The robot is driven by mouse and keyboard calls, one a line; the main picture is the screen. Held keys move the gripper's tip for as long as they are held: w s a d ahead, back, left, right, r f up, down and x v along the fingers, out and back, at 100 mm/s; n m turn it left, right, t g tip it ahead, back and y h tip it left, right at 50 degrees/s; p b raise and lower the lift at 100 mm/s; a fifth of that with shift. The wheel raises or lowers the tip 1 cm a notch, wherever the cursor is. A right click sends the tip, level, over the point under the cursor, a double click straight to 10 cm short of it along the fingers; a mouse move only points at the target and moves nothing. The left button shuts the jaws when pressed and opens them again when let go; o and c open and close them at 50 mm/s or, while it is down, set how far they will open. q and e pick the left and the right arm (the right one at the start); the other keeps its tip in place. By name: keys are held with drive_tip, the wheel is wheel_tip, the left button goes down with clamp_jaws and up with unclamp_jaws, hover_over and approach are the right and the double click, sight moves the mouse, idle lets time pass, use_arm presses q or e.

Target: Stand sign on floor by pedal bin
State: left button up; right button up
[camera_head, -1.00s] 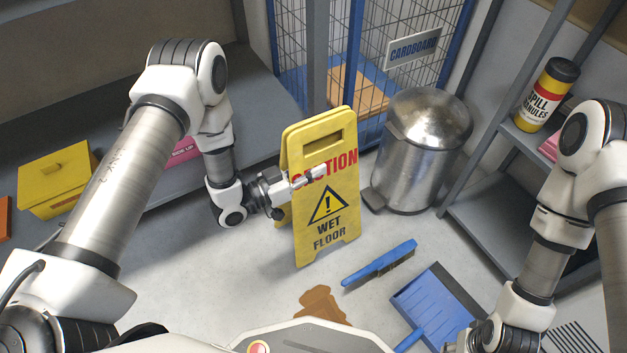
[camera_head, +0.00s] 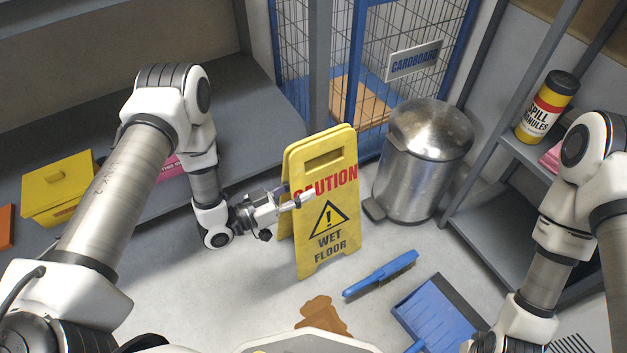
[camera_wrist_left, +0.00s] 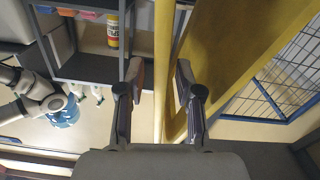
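The yellow wet-floor sign (camera_head: 326,232) stands upright on the floor, its two panels slightly spread, just left of and apart from the silver pedal bin (camera_head: 420,165). My left gripper (camera_head: 300,200) is at the sign's left edge, one finger across the front panel. In the left wrist view its fingers (camera_wrist_left: 158,85) are apart on either side of a yellow panel edge (camera_wrist_left: 163,50), with a gap on the left. The gripper is open. My right arm shows at right in the head view, its gripper cut off; its small tips in the left wrist view (camera_wrist_left: 88,92) are unclear.
A blue brush (camera_head: 380,274), a blue dustpan (camera_head: 436,312) and a brown patch (camera_head: 322,314) are on the floor in front. A wire cage (camera_head: 400,60) stands behind. Grey shelving (camera_head: 500,225) is at right; a yellow box (camera_head: 60,187) is at left.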

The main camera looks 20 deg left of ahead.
use_arm(q)
drive_tip(key=p+v, duration=0.2)
drive_tip(key=v, duration=0.6)
drive_tip(key=s+d+f+n+g+y, duration=0.1)
drive_tip(key=s+f+n+g+y, duration=0.4)
drive_tip(key=s+f+g+y, duration=0.35)
drive_tip(key=s+a+n+g+y, duration=0.2)
drive_tip(key=s+a+g+y, duration=0.2)
drive_tip(key=s, duration=0.7)
drive_tip(key=shift+s+f+n, duration=0.2)
drive_tip(key=shift+s+n, duration=0.15)
drive_tip(key=shift+n, duration=0.05)
drive_tip(key=shift+w, duration=0.1)
drive_tip(key=shift+r, duration=0.1)
